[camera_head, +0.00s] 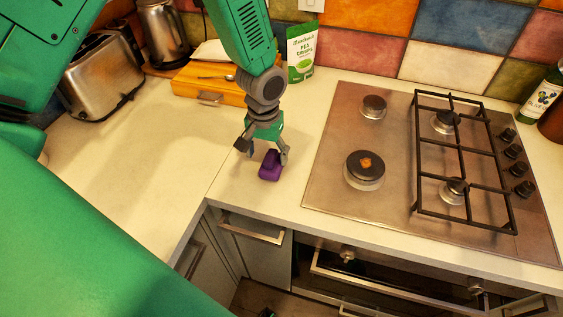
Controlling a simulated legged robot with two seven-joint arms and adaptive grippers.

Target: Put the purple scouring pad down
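The purple scouring pad (270,166) rests on the pale countertop (150,190), left of the hob and close to the counter's front edge. My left gripper (264,154) points down right above and behind the pad. Its fingers are spread, one on each side. The right-hand finger is at the pad's edge, and I cannot tell if it touches. The left-hand finger stands clear of the pad with a gap between. My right gripper does not show.
A steel hob (330,180) with a black pan grate lies right of the pad. A wooden box (198,86) with a spoon, a green pea crisps bag (300,52), a toaster (102,78) and a kettle (162,32) stand behind. The counter at left is clear.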

